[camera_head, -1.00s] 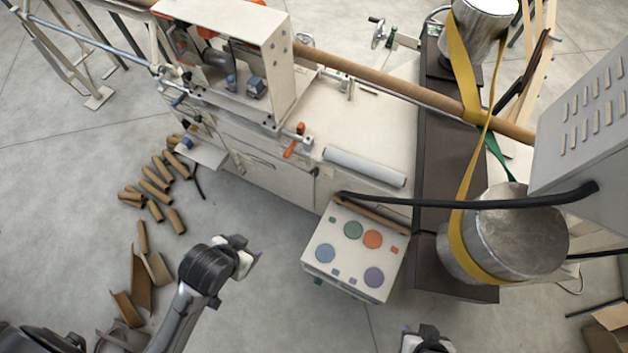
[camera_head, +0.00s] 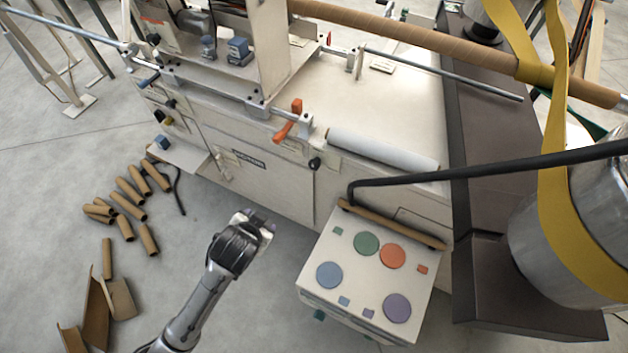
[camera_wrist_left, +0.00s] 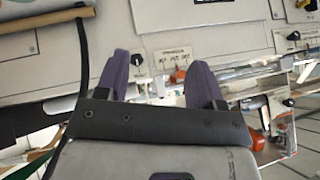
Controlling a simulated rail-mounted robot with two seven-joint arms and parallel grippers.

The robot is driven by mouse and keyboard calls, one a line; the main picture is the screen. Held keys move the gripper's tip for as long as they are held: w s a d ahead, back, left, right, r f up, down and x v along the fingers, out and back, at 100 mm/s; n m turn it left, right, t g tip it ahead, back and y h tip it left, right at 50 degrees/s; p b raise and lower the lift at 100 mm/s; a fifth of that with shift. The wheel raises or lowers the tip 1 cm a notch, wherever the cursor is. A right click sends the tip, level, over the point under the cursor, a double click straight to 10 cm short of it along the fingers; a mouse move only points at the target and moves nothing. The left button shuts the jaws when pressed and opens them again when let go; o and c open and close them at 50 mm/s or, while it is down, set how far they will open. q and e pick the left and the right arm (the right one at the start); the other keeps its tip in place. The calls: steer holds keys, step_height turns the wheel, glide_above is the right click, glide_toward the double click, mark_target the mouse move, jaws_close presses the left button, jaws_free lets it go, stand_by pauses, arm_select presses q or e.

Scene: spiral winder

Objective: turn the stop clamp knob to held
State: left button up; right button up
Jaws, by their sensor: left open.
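In the head view a black knob (camera_head: 315,163) sits on the machine's front edge, beside an orange clamp handle (camera_head: 287,130) on the rail. The left finger hides part of the plate's surroundings. My right gripper is out of view.
A control box (camera_head: 368,275) with coloured round buttons stands right of my left gripper, with a black hose (camera_head: 480,170) above it. A white roller (camera_head: 383,148) lies on the machine top. Cardboard tubes (camera_head: 130,205) litter the floor at left.

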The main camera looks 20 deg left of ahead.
arm_select(q)
steer(key=w+a+f+t+y+b, duration=0.2)
steer(key=w+a+f+t+b, duration=0.1)
steer(key=w+f+b, duration=0.65)
steer(key=m+t+h+p, duration=0.2)
steer(key=t+h+p, duration=0.1)
steer(key=t+h, duration=0.35)
glide_toward(313, 167)
steer(key=shift+t, duration=0.25)
steer(key=w+b, duration=0.1)
steer(key=w, duration=0.2)
steer(key=w+d+b, duration=0.1)
steer(key=w, duration=0.3)
steer(key=w+b, duration=0.1)
steer(key=w, duration=0.2)
steer(key=shift+w+d+f, duration=0.2)
steer(key=shift+w+f, duration=0.1)
steer(key=shift+f, duration=0.1)
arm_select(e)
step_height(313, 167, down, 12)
arm_select(q)
steer(key=c, duration=0.9)
